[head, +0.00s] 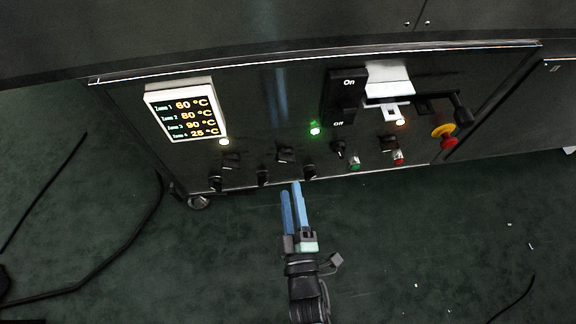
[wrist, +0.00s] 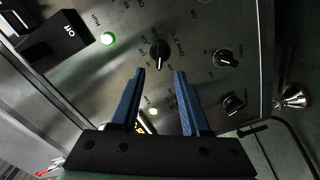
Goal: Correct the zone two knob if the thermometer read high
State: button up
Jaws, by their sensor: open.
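The white-framed display (head: 181,114) on the dark panel shows orange readings: zone 1 about 60 °C, zone 2 about 60 or 80 °C, zone 3 90 °C, zone 4 25 °C.
A large black On/Off switch (head: 345,97) and a green lamp (head: 315,130) are right of the knobs. A red and yellow emergency button (head: 446,138) sits further right. Dark cables (head: 115,265) lie on the green floor, otherwise mostly clear.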

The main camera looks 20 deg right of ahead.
jog(key=p+v, duration=0.1)
jog(key=v, duration=0.4)
jog(key=shift+s+a, duration=0.1)
jog(key=shift+s, duration=0.2)
